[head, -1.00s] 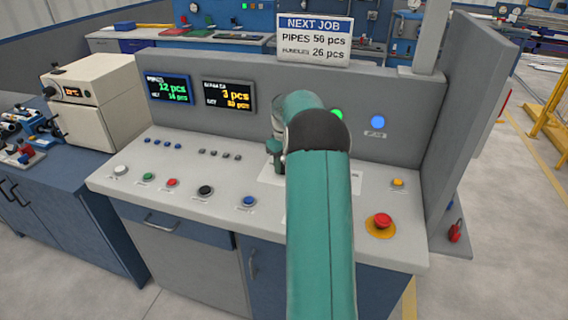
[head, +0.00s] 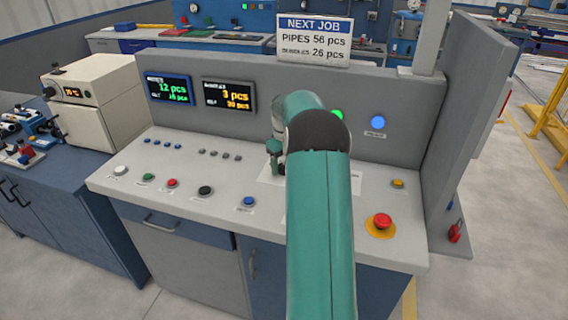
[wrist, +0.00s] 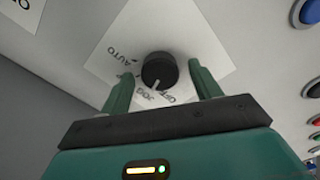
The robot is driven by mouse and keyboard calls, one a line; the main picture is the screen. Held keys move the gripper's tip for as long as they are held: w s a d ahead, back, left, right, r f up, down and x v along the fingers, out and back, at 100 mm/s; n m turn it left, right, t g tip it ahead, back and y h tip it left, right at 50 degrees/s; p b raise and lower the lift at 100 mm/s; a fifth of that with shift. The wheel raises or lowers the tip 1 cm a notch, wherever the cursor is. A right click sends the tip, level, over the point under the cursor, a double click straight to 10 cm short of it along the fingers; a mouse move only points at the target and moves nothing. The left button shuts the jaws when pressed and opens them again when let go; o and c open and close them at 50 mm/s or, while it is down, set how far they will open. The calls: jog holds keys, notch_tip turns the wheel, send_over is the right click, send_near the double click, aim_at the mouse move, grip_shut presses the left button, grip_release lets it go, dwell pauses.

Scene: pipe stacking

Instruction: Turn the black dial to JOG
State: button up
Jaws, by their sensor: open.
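The black dial (wrist: 159,70) sits on a white label (wrist: 190,28) in the wrist view. AUTO is printed to its upper left, and JOG and OFF are printed below it. A pale pointer mark on the dial faces down toward the JOG and OFF lettering; I cannot tell exactly which it lines up with. My gripper (wrist: 160,74) is open, with one green finger on each side of the dial and gaps showing between. In the head view my arm covers most of the white label (head: 268,175) and hides the dial.
The grey console (head: 130,170) carries several push buttons, including a blue one (head: 248,201) and a red emergency stop (head: 382,221) at the right. An upright panel (head: 395,150) with lit lamps and two displays stands behind. A cream box (head: 98,98) stands left.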

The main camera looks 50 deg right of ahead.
notch_tip(320, 180, up, 14)
jog(key=shift+f, duration=0.15)
dwell(0.7)
